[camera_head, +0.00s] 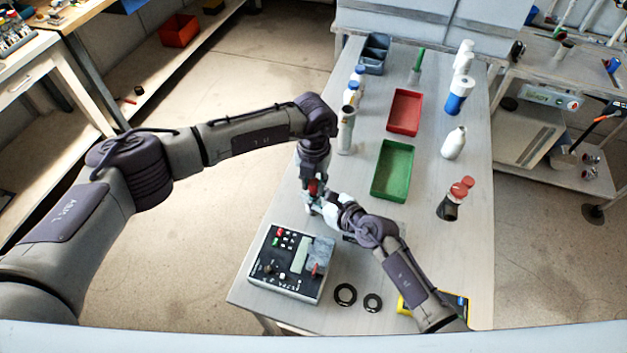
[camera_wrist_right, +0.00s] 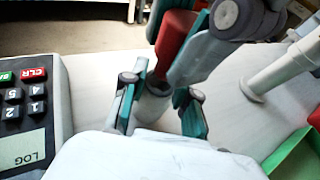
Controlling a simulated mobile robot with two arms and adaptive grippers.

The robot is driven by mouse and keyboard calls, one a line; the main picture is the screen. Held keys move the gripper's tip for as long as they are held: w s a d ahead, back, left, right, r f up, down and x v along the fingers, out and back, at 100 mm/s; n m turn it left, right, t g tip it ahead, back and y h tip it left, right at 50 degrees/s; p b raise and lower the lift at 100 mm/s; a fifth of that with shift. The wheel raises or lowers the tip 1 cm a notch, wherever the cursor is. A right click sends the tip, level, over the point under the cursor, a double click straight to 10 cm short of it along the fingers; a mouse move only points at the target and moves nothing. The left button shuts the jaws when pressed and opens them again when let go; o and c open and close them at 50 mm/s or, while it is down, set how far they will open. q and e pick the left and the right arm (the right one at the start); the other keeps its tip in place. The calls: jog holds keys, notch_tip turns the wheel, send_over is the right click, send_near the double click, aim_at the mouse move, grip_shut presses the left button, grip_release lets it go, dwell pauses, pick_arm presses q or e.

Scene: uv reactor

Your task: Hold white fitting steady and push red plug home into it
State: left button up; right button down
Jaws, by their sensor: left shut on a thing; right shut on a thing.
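The red plug (camera_wrist_right: 174,38) is held between the teal-padded fingers of my left gripper (camera_wrist_right: 182,50), which reaches down from above in the right wrist view. In the head view a little of the red plug (camera_head: 313,187) shows below my left wrist. The white fitting (camera_wrist_right: 152,104) is between the fingers of my right gripper (camera_wrist_right: 160,110), which is shut on it. The plug is tilted, directly above the fitting, with its lower end at the fitting's mouth. I cannot tell how deep it sits. In the head view both grippers meet left of the green tray, and the fitting is mostly hidden.
A control box with keys (camera_head: 291,263) stands just in front of the grippers. Black rings (camera_head: 345,294) lie to its right. A green tray (camera_head: 393,170), a red tray (camera_head: 405,112) and several bottles stand farther back. The right side of the table has clear patches.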

pick_arm(q)
jog(key=shift+f, duration=0.65)
dwell(0.4)
jog(key=shift+r, duration=0.3)
jog(key=shift+f, duration=0.25)
dwell(1.8)
jog(key=shift+r, duration=0.25)
jog(key=shift+f, duration=0.45)
dwell(1.4)
jog(key=shift+r, duration=0.15)
jog(key=shift+r, duration=0.35)
dwell(0.8)
